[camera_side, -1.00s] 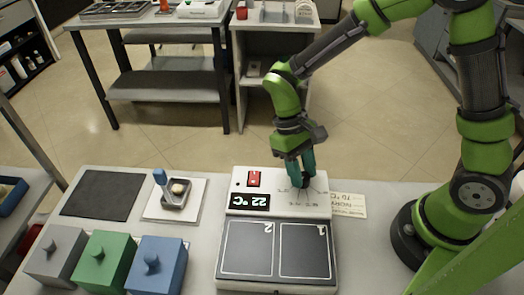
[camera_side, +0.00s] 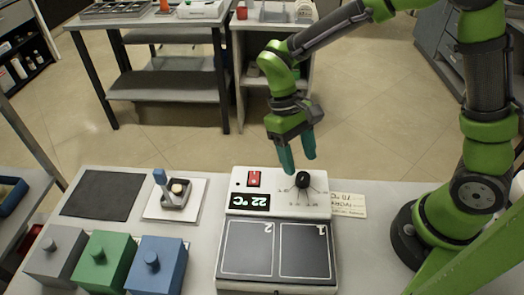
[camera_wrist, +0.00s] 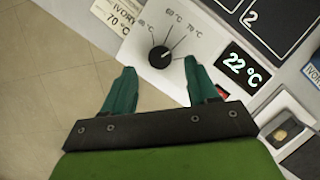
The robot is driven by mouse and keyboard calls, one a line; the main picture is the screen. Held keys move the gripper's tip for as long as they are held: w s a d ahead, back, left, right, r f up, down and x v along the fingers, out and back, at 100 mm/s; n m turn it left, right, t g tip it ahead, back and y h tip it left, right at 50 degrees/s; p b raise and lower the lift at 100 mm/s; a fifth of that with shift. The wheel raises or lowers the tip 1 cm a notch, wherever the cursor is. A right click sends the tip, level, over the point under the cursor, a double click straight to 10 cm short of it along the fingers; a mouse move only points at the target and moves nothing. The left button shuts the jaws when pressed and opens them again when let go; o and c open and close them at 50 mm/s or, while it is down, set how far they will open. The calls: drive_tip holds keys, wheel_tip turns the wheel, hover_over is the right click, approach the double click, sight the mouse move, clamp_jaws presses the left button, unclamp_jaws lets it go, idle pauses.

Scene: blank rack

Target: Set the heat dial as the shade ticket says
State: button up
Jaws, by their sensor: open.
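The black heat dial (camera_side: 303,181) sits on the white heater unit (camera_side: 240,206), and it also shows in the wrist view (camera_wrist: 159,57). Lines fan out from it to temperature marks; 60 °C and 70 °C are readable in the wrist view. A light mark on the knob seems to face up and right, but I cannot tell its exact setting. The shade ticket (camera_side: 349,205) lies beside the unit; in the wrist view (camera_wrist: 119,16) it reads IVORY and 70 °C. My gripper (camera_side: 297,164) is open and empty, just above and behind the dial, apart from it.
The unit has a red switch (camera_side: 254,179), a display (camera_side: 249,202) reading 22 °C and two dark numbered plates (camera_side: 277,249). Grey, green and blue lidded boxes (camera_side: 103,262) stand at left.

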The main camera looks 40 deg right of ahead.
drive_tip(key=v, duration=1.3)
drive_tip(key=shift+w+f, duration=0.1)
drive_tip(key=shift+w, duration=0.05)
drive_tip(key=s+d+r+m+t+y, duration=0.2)
drive_tip(key=s+d+r+m+t, duration=0.1)
drive_tip(key=s+d+t, duration=0.5)
drive_tip(key=s+m+t, duration=0.1)
drive_tip(key=s+t, duration=0.2)
drive_tip(key=shift+d+t, duration=0.3)
drive_tip(key=shift+d, duration=0.05)
